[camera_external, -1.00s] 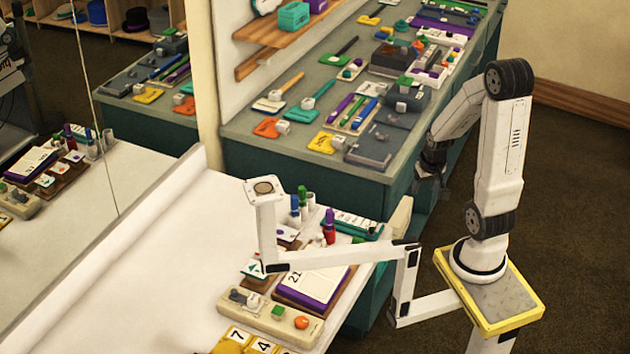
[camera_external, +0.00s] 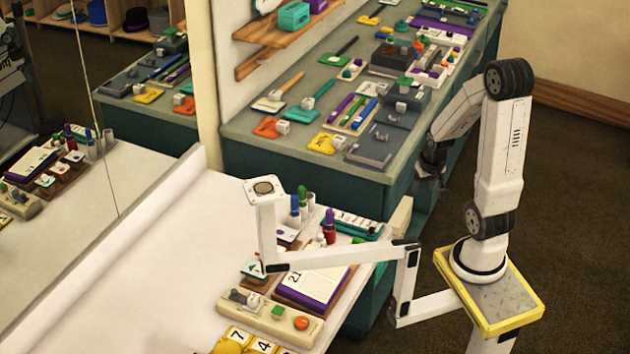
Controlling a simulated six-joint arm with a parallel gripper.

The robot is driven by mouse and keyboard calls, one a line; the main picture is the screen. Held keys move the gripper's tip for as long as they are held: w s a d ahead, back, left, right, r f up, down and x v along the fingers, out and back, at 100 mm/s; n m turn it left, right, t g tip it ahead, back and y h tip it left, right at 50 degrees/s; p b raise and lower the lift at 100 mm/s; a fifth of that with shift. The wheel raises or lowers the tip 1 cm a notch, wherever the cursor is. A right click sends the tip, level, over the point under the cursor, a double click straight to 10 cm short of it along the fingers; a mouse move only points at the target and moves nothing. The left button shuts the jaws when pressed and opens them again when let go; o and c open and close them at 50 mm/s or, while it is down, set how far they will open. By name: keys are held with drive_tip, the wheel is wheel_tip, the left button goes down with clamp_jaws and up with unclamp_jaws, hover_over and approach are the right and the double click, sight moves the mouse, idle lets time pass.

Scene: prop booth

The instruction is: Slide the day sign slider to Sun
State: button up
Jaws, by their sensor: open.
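A teal strip with a white lettered face (camera_external: 352,224) lies at the far right end of the white table and looks like the day sign. Its letters and its slider are too small to read, so I cannot tell which day is marked. My gripper (camera_external: 430,172) is dark and hangs in front of the green counter, up and to the right of the strip, well apart from it. It is open, and nothing shows in its jaws. Its fingertips are small and dim here.
Marker pens (camera_external: 303,203) and a red bottle (camera_external: 329,230) stand left of the strip. A purple-edged calendar (camera_external: 312,287) and a beige switch panel (camera_external: 268,312) lie nearer. A white bracket arm (camera_external: 330,258) crosses above the table. The table's left part is clear.

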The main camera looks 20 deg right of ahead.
drive_tip(key=g, duration=0.2)
approach(372, 229)
drive_tip(key=shift+w+d+f, duration=0.1)
drive_tip(key=shift+d, duration=0.25)
drive_tip(key=shift+w+a+f+g, duration=0.2)
drive_tip(key=shift+a+f+g, duration=0.15)
drive_tip(key=shift+f, duration=0.2)
drive_tip(key=shift+f, duration=0.15)
drive_tip(key=shift+f, duration=3.75)
